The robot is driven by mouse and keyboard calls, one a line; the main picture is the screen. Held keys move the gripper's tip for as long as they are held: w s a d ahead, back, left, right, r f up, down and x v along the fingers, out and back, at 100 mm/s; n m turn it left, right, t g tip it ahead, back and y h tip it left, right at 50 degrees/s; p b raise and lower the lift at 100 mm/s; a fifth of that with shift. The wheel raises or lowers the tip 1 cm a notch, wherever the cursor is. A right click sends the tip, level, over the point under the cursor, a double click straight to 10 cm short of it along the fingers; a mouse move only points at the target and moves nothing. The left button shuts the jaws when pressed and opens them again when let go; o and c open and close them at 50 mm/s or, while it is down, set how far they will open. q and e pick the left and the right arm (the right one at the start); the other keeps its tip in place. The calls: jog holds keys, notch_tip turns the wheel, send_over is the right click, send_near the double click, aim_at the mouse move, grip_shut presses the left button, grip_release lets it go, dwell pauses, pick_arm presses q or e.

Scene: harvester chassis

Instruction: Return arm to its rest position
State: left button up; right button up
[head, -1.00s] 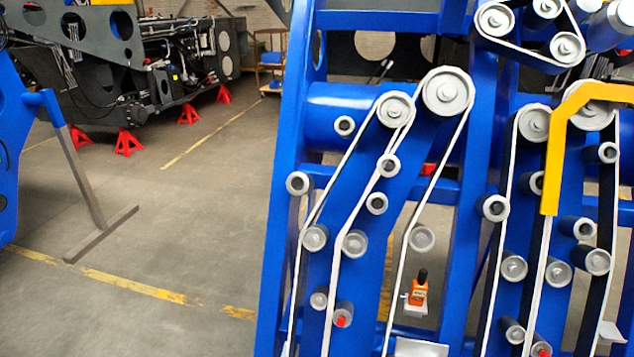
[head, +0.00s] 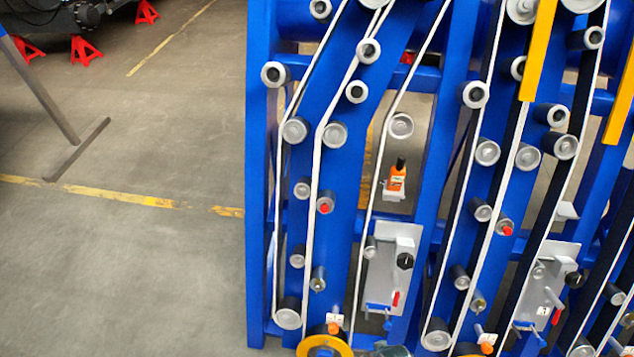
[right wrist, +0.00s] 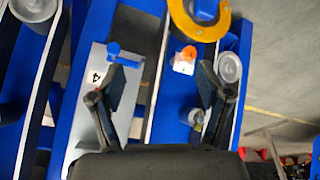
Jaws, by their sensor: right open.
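My right gripper (right wrist: 163,88) shows in the right wrist view with its two dark fingers spread wide and nothing between them. It is in front of the blue harvester chassis (head: 258,190), near a grey plate (right wrist: 88,115) marked 4, an orange knob (right wrist: 189,53) and a yellow ring (right wrist: 183,14). I cannot tell whether the fingers touch anything. In the head view no gripper clearly shows, and my left gripper is in neither current view. The yellow ring (head: 325,346) also shows at the bottom of the head view.
Rollers and white belts cover the chassis front. An orange bottle (head: 397,180) stands in a frame gap. Grey plates (head: 393,268) with small levers sit lower down. A metal stand (head: 75,148) and red jacks (head: 86,51) are at left. The grey floor (head: 150,270) between is clear.

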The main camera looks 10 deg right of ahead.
pick_arm(q)
jog(key=shift+w+d+r, duration=0.2)
jog(key=shift+w+r, duration=0.05)
jog(key=shift+r, duration=0.2)
pick_arm(e)
jog(key=s+f, duration=0.5)
jog(key=f, duration=0.7)
jog(key=s+d+f+g, duration=0.1)
jog(key=s+f, duration=0.4)
jog(key=f, duration=0.6)
jog(key=shift+s+d+f, duration=0.25)
jog(key=shift+s+f, duration=0.1)
jog(key=shift+s, duration=0.05)
pick_arm(q)
jog(key=shift+w, duration=0.1)
jog(key=shift+w, duration=0.45)
jog(key=shift+s, duration=0.15)
